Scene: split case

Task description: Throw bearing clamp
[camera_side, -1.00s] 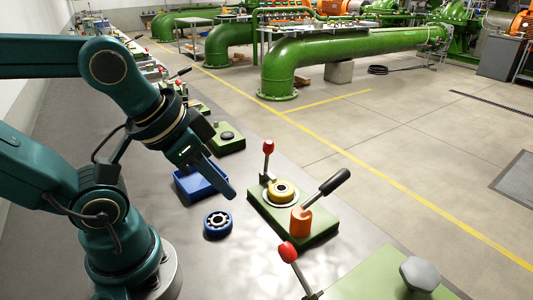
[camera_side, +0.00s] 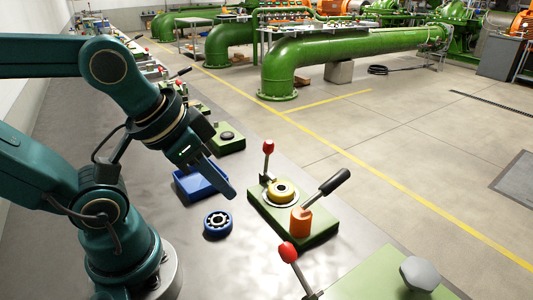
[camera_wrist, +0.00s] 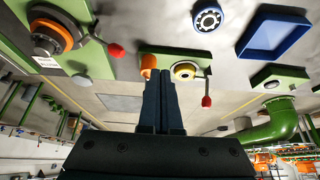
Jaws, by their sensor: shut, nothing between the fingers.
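The bearing clamp fixture has a green base (camera_side: 275,226) and stands in the middle of the side view. A yellow ring (camera_side: 282,191) sits on its round seat. A lever with a red knob (camera_side: 268,147) stands upright at the ring's far side. An orange post (camera_side: 300,221) with a slanted black handle (camera_side: 335,182) stands at the near side. My gripper (camera_side: 231,194) is shut and empty, above the bench and left of the fixture. In the wrist view my gripper's fingers (camera_wrist: 160,78) cover part of the base; the yellow ring (camera_wrist: 186,71) and red knob (camera_wrist: 206,101) show right of them.
A blue bearing (camera_side: 218,224) and a blue tray (camera_side: 196,190) lie left of the fixture. A smaller green block (camera_side: 228,145) stands farther back. Another green fixture with a red-knobbed lever (camera_side: 288,252) is in front. Grey bench (camera_side: 170,215) around the bearing is bare.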

